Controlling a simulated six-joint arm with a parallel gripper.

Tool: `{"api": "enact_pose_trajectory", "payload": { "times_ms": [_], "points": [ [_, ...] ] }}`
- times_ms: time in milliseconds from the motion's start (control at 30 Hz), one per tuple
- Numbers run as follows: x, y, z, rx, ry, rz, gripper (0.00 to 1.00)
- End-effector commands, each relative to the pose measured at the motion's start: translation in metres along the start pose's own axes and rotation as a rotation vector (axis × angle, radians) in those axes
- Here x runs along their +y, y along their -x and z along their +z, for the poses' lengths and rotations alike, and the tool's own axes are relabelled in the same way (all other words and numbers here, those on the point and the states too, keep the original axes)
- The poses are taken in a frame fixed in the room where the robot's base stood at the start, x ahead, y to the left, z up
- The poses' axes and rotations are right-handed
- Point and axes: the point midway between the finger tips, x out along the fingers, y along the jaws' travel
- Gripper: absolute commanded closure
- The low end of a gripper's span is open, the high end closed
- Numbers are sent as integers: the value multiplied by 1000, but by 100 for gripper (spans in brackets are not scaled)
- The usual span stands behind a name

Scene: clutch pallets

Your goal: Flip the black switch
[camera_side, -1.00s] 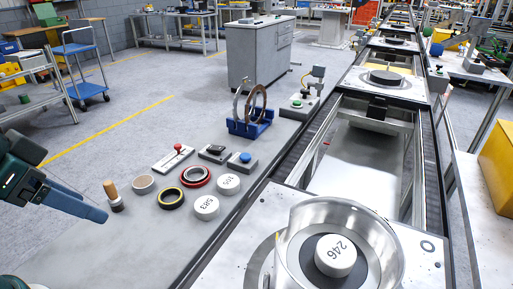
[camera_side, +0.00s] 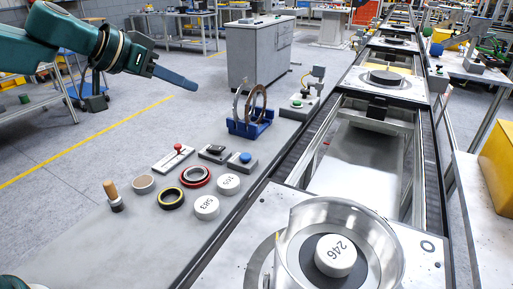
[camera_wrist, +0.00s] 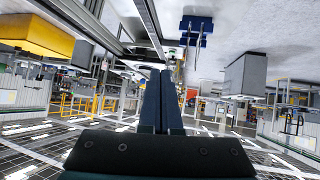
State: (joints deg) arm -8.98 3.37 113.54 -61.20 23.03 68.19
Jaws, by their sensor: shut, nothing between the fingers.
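The black switch (camera_side: 215,149) sits on a small grey box on the grey table, between a red-knobbed lever plate (camera_side: 174,159) and a box with a blue button (camera_side: 244,158). My gripper (camera_side: 193,84) is in the air above and to the left of the switch, well clear of it, pointing right. Its blue fingers are together with nothing between them. In the wrist view my gripper (camera_wrist: 161,75) also shows its fingers side by side; the switch cannot be made out there.
A blue rack (camera_side: 242,128) with upright rings stands behind the switch. Several rings and white discs (camera_side: 207,207) lie in front, beside a wooden-handled tool (camera_side: 113,195). A conveyor runs along the right, with a metal ring housing (camera_side: 375,240) on a pallet.

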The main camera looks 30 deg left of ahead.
Motion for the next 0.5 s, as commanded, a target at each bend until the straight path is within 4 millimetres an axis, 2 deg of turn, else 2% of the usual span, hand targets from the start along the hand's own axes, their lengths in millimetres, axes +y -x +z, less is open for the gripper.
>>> {"api": "enact_pose_trajectory", "payload": {
  "times_ms": [33,200,300,500],
  "points": [
    [-15,-14,3,-11,32,-17,100],
    [-53,-49,17,-41,134,-64,100],
    [-67,-64,30,-70,190,-76,100],
    [-78,-78,53,-121,227,-82,100]
  ]
}}
